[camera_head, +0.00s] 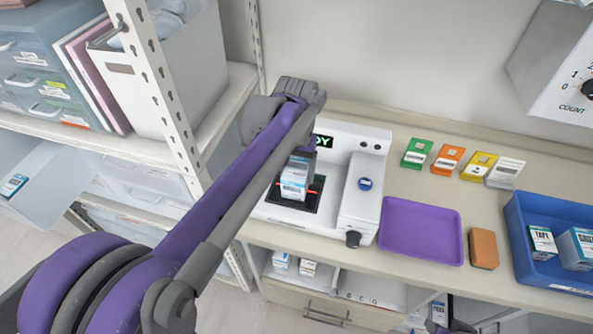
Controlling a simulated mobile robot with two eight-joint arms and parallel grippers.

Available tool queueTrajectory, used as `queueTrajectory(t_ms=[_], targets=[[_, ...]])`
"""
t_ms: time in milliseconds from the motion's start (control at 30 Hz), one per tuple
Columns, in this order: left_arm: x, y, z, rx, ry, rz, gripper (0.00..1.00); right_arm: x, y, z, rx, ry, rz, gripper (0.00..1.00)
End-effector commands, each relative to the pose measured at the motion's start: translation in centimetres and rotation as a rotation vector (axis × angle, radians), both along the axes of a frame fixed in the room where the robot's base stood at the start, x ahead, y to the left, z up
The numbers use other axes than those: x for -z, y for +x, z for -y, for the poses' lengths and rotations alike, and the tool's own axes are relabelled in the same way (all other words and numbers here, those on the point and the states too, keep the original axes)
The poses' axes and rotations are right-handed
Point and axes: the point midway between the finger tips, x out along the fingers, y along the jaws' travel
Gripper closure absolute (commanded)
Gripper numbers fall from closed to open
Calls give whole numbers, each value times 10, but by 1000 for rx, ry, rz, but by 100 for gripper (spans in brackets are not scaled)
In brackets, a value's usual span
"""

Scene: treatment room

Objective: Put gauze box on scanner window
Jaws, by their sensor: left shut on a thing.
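The gauze box (295,178), a small white box with a blue label, is at the scanner on the counter. My left gripper (301,157) is shut on its upper part, and the arm partly hides the fingers. The box is over the black scanner window (301,204), where red light shows on both sides of its lower end. I cannot tell whether its bottom touches the window. The white scanner (360,193) has a green-lit display, partly hidden by my arm.
A purple tray (420,231) lies right of the scanner, with an orange block (483,248) beside it. A blue bin (528,268) holds boxes at the far right. Several coloured cards stand behind the tray. A shelf post (160,85) rises left of my arm.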

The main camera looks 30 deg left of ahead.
Motion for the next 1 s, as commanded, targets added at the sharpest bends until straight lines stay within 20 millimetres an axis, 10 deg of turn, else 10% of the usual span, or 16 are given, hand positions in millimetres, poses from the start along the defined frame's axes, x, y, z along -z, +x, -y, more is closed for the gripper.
queueTrajectory(t_ms=[67, 100, 233, 600, 1000], targets=[[4, 0, 0, 0, 0, 0, 83, 2, -1, 0, 0, 0, -1, 59], [4, 0, 0, 0, 0, 0, 24, 3, -1, 0, 0, 0, -1, 59], [3, 0, 0, 0, 0, 0, 0, 2, -1, 0, 0, 0, -1, 59], [-7, 0, 0, 0, 0, 0, 0, -2, 0, 0, 0, 0, 1, 59], [-88, 0, 0, 0, 0, 0, 0, -10, 3, 0, 0, 0, 5, 59]])
